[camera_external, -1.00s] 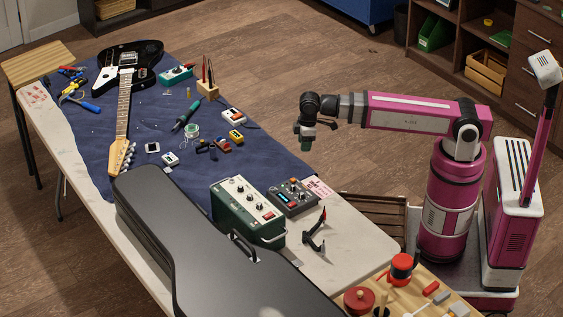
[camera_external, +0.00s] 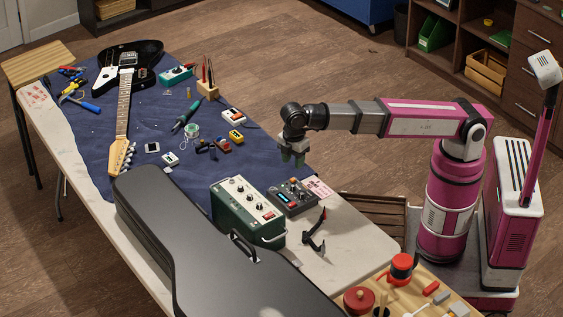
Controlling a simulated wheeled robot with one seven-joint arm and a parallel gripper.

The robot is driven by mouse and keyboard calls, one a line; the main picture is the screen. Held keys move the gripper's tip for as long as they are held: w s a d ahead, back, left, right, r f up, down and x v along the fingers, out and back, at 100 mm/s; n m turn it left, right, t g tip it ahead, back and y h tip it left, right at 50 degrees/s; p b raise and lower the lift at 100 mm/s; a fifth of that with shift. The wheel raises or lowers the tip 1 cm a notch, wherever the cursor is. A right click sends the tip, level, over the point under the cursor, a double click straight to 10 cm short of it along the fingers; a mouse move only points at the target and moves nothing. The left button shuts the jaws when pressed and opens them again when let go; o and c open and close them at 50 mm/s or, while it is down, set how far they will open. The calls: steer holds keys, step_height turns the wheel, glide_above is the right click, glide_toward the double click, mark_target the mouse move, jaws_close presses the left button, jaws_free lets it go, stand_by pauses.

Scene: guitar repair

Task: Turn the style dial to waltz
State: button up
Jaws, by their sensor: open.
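My gripper (camera_external: 293,163) points down above the far end of the dark grey box, near the table's right edge. It is open, with nothing visible between its fingers, and appears apart from the box.
A black guitar case (camera_external: 190,232) fills the near side of the table. Small pedals and tools lie on the blue cloth (camera_external: 160,125).

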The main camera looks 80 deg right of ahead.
mark_target(293, 186)
step_height(293, 186, down, 10)
steer(key=shift+f, duration=0.25)
stand_by(0.4)
jaws_close()
